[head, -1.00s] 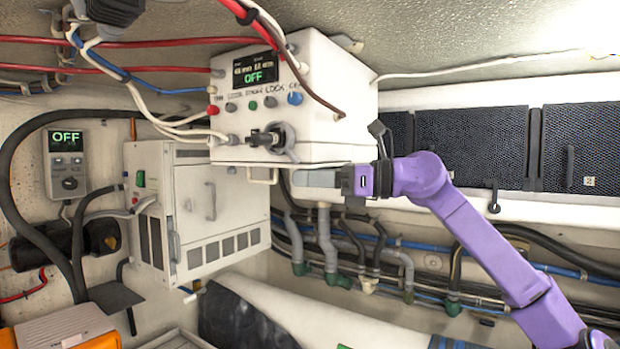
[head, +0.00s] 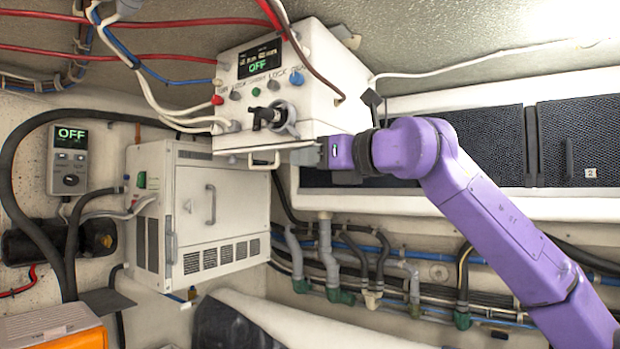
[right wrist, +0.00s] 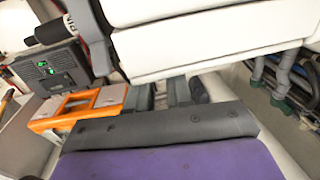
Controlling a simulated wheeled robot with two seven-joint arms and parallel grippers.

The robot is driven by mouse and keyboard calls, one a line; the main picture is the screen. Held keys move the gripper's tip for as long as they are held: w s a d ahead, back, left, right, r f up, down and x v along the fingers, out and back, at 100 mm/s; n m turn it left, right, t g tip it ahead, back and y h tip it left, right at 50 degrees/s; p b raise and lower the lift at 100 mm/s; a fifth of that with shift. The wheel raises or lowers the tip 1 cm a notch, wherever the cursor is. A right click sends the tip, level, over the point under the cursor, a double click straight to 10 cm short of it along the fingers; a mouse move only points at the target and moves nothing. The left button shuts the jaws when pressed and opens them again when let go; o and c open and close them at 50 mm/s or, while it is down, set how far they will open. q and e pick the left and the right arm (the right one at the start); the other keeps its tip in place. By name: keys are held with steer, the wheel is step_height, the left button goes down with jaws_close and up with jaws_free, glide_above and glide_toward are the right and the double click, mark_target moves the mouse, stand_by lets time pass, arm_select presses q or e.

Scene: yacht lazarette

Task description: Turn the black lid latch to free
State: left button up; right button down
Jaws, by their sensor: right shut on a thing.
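The black lid latch (head: 268,115) is a short handle on a round grey collar, on the front of the white control box (head: 340,95) in the head view. It points left, roughly level. My left gripper is out of view.
A white cabinet (head: 225,200) stands below left, and grey pipes (head: 328,250) run below right. An orange case (head: 85,340) sits at the lower left.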

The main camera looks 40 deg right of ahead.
steer(key=shift+a+m+h+b, duration=0.1)
steer(key=shift+m+h+b, duration=0.55)
steer(key=shift+h, duration=0.45)
steer(key=c, duration=1)
jaws_free()
steer(key=s+b, duration=0.1)
steer(key=s, duration=0.2)
steer(key=s+b, duration=0.1)
steer(key=s, duration=0.3)
steer(key=s+d+b, duration=0.1)
steer(key=s, duration=0.2)
steer(key=shift+s+d+b, duration=0.1)
steer(key=shift+s+b, duration=0.15)
steer(key=shift+b, duration=0.05)
